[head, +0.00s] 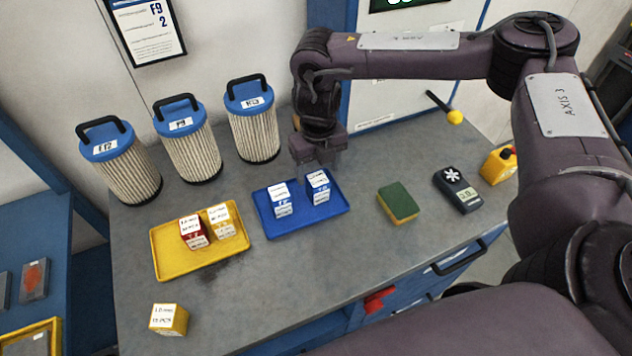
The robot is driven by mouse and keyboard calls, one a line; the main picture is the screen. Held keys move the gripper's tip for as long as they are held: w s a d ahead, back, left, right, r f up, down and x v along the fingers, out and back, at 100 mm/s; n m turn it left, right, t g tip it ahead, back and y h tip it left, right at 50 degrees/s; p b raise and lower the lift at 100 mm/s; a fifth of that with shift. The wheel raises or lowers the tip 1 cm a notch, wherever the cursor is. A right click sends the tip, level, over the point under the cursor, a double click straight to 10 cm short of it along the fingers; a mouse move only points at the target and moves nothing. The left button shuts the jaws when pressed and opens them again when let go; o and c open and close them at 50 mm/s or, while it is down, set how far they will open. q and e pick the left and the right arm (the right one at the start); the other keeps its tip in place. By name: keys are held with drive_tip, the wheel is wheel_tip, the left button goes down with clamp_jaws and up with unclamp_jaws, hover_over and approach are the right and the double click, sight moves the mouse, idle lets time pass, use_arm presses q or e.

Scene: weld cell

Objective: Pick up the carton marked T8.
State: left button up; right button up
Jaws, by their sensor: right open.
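Two blue-and-white cartons stand on the blue tray (338,206), the left carton (282,203) and the right carton (320,192). A red-and-white carton (193,233) and a yellow carton (222,224) stand side by side on the yellow tray (175,266). Another yellow carton (168,319) stands alone at the front left of the bench. The carton labels are too small to read surely, so I cannot tell which is T8. My right gripper (317,170) points down, open, at the right blue carton; whether it touches the carton is unclear. My left gripper is out of view.
Several blue-capped filters (191,145) stand along the back left of the grey bench (285,275). A green-and-yellow sponge (398,203), a dark meter (457,189) and a yellow box with a button (499,165) lie to the right. The bench front centre is clear.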

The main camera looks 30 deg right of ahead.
sight(318, 179)
drive_tip(key=shift+s+f+p, duration=0.2)
drive_tip(key=shift+f+p, duration=0.7)
drive_tip(key=shift+f, duration=0.05)
drive_tip(key=f, duration=0.2)
drive_tip(key=shift+w+f, duration=0.35)
drive_tip(key=shift+w+f+p, duration=0.1)
drive_tip(key=shift+f+p, duration=0.15)
drive_tip(key=shift+p, duration=0.05)
drive_tip(key=shift+s, duration=0.2)
drive_tip(key=shift+c, duration=0.6)
drive_tip(key=shift+w, duration=0.1)
drive_tip(key=c, duration=1)
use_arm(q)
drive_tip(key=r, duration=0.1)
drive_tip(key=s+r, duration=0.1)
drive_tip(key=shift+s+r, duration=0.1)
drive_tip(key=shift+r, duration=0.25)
